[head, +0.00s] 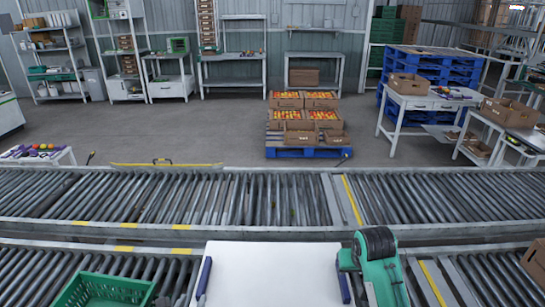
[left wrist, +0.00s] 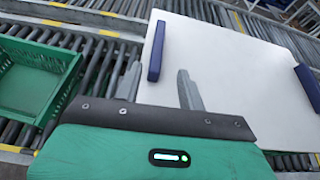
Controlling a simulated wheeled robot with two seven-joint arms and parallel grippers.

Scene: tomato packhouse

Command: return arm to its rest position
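My left gripper (left wrist: 158,82) is open, its two grey fingers apart with nothing between them. In the head view only the tips of my left gripper (head: 182,299) show at the bottom edge. They are between the green crate and the white board (head: 270,262). The board also fills the right of the left wrist view (left wrist: 225,65), with a dark blue pad at each side. A green and black part of my own arm rises at the board's right edge in the head view. My right gripper is not in view.
A green crate (head: 72,292) sits on the near roller conveyor at the left. The far roller conveyor (head: 150,198) runs across the view. A brown box (head: 535,262) is at the right edge. Beyond, a blue pallet (head: 310,152) bears boxes of tomatoes, with open floor around it.

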